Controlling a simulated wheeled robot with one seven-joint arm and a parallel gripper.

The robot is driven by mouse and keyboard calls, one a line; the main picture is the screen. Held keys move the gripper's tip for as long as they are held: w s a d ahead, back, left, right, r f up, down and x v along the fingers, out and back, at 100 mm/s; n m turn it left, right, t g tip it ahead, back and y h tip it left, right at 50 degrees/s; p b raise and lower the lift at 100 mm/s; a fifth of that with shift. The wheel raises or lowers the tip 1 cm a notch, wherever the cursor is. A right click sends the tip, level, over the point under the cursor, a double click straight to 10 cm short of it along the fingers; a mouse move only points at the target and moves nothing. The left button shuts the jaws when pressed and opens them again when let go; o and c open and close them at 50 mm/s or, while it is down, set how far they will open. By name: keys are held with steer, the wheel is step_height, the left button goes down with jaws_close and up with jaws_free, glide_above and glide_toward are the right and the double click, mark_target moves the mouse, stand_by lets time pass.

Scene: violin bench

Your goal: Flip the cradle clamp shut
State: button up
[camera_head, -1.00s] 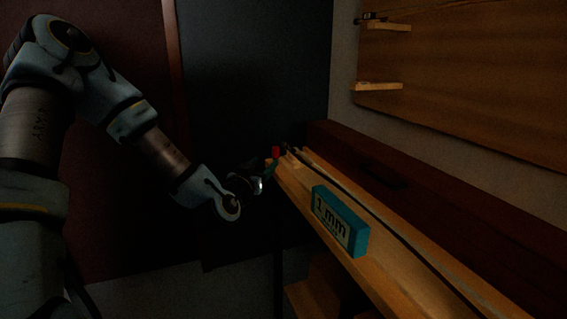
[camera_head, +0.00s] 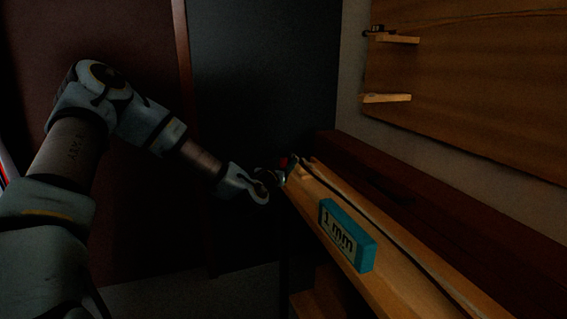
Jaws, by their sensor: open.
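The clamp is hard to make out; a small red part (camera_head: 283,162), which may belong to it, shows at the far left end of the wooden bench (camera_head: 330,262). My gripper (camera_head: 279,177) is at that end, close beside the red part. It is open, small and dark in the picture, and I cannot tell whether it touches anything. The cradle itself is not clear in the dim light, and my wrist and gripper hide part of the bench end.
A teal block marked "1 mm" (camera_head: 346,236) sits on the bench's near side. A wooden wall panel with small pegs (camera_head: 387,98) is at upper right. A dark door-like panel (camera_head: 262,80) stands behind the bench end. The floor left of the bench looks clear.

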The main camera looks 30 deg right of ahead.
jaws_close()
stand_by(1.3)
